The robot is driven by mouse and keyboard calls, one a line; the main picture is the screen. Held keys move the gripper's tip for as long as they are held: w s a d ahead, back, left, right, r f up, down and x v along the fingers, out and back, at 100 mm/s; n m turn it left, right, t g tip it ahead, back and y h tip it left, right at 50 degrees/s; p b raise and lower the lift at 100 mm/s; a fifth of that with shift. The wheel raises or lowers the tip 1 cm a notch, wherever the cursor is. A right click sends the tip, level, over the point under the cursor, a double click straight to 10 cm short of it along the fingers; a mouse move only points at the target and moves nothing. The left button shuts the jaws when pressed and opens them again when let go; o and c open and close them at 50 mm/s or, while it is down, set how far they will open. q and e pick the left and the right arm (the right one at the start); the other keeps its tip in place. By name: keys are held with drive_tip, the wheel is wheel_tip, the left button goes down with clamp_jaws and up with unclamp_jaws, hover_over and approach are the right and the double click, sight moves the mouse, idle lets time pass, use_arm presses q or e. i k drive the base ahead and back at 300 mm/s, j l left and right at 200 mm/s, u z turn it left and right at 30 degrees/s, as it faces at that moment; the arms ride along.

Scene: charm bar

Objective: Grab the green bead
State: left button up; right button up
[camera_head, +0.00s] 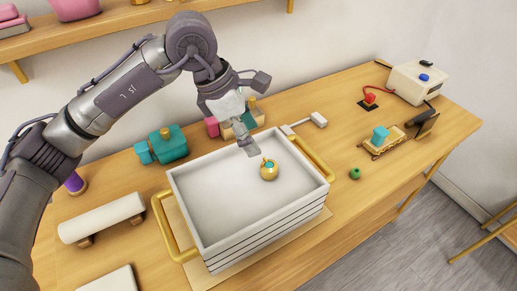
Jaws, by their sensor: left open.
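The green bead (355,174) is a small round thing lying on the wooden table, to the right of the white tray. My left gripper (250,149) is over the white tray (200,222), well to the left of the bead and apart from it. It points down and holds nothing that I can see; its fingers are seen from the side, so the gap between them hardly shows. A gold round charm (269,172) with a teal top lies inside the tray, close to the gripper. My right gripper is not in view.
The tray has gold handles, one (313,158) on the bead's side. A small wooden stand (383,148) with a teal block, a red button (370,98) and a white box (415,82) are farther right. A teal device (168,146) stands behind the tray. Table around the bead is clear.

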sight(354, 172)
drive_tip(key=k+l, duration=0.1)
drive_tip(key=k, duration=0.65)
drive_tip(key=k+l, duration=0.1)
drive_tip(key=k, duration=0.65)
